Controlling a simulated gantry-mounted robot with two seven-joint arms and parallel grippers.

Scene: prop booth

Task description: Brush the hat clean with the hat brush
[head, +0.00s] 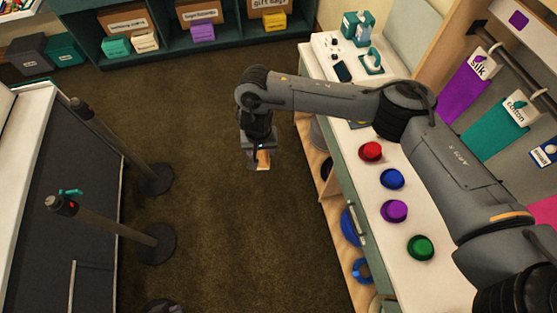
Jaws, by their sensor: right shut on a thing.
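My right gripper (261,152) hangs over the brown carpet, left of the counter, pointing down. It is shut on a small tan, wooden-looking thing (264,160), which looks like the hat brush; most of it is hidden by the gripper. Which one the task means I cannot tell. The gripper is apart from all of them. My left gripper is out of view.
The white counter (438,279) has shelves below with blue items. A teal box (357,27) stands at its far end. Labelled fabric samples hang at right. Stanchion posts (104,222) stand at left beside a dark desk. The carpet (222,240) between is clear.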

